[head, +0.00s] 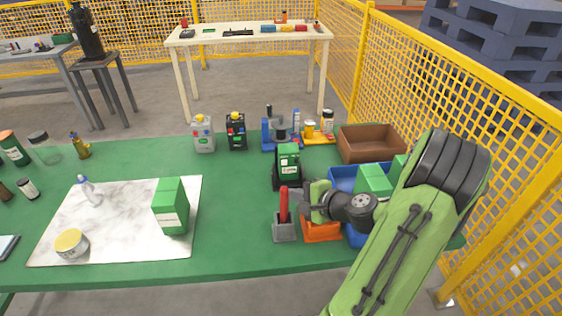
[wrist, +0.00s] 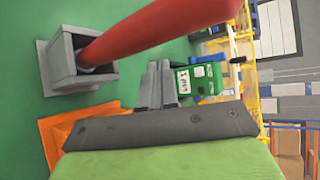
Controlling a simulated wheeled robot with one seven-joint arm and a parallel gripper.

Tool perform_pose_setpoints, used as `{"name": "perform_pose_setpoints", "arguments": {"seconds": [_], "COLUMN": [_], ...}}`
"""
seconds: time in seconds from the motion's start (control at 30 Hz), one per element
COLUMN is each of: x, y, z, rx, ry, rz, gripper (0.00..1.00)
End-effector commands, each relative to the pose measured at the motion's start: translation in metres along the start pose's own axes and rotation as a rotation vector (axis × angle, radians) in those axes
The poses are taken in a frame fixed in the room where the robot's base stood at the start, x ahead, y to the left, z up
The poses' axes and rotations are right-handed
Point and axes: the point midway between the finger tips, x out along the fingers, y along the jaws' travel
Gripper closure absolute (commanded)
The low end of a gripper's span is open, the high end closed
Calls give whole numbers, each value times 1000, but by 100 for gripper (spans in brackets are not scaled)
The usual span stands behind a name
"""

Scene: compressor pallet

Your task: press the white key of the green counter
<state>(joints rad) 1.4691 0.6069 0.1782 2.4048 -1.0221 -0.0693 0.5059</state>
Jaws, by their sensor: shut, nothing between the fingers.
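The green counter (head: 288,151) stands mid-table on a black body, just beyond my gripper in the head view. In the wrist view the green counter (wrist: 184,81) shows a pale display with dark digits. A small white key (wrist: 199,71) sits on its green face beside the display. My gripper (head: 304,211) is near the counter's front right side, close to a red lever. In the wrist view the fingers of my gripper (wrist: 158,82) are shut, empty, and point towards the counter. They look apart from it, though the exact gap is unclear.
The red lever (head: 284,203) rises from a grey base left of my gripper and crosses the wrist view. An orange tray (head: 321,230) lies below my gripper. A blue bin (head: 341,180) with green boxes stands right. A green box (head: 170,206) stands on the marble board (head: 110,247).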

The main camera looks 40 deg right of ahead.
Motion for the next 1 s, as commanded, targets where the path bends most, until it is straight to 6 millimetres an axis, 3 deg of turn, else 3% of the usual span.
{"name": "perform_pose_setpoints", "arguments": {"seconds": [0.17,0.7,1.0], "x": [4,55,62], "y": [-4,-42,-45], "z": [-2,-39,-44], "rx": [-4,-3,-2], "ry": [-3,-3,-2], "rz": [2,2,2], "gripper": [100,100,100]}}
